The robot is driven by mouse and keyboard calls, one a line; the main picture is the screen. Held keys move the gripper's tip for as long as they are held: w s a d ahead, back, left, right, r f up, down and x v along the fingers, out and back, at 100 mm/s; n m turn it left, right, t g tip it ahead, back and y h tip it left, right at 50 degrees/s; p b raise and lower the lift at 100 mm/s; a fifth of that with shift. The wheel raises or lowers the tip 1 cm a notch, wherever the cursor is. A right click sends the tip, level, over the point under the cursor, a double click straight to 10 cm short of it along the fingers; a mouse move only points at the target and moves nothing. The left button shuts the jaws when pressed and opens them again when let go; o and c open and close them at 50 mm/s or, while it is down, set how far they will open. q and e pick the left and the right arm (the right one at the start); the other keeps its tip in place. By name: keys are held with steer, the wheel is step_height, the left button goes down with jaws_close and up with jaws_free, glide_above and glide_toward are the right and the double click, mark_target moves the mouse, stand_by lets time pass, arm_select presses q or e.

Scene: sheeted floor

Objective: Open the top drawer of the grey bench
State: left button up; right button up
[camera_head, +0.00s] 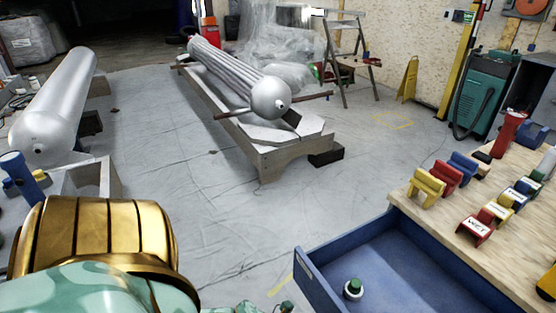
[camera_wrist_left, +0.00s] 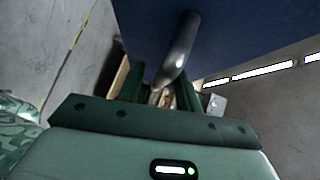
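The bench (camera_head: 405,203) is at the lower right of the head view, with a light wooden top. Its blue drawer (camera_head: 312,277) stands pulled out below the top, and its inside is visible. In the left wrist view, a curved metal handle (camera_wrist_left: 182,48) sticks out from the blue drawer front (camera_wrist_left: 235,30). My left gripper (camera_wrist_left: 162,92) is at this handle, with one green finger on each side of its lower end. Whether the fingers press on the handle is not clear. My left arm fills the lower left of the head view. My right gripper is not in view.
A small green-topped object (camera_head: 352,290) stands in the drawer. Coloured blocks (camera_head: 427,187) and a red cylinder (camera_head: 508,133) stand on the bench top. A silver cylinder (camera_head: 230,75) lies on a wooden stand (camera_head: 283,160). The sheeted floor (camera_head: 235,215) between is clear.

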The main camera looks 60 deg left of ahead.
arm_select(q)
steer(key=p+v, duration=0.2)
steer(key=v, duration=1.4)
steer(key=shift+p, duration=0.35)
steer(key=shift+d, duration=0.1)
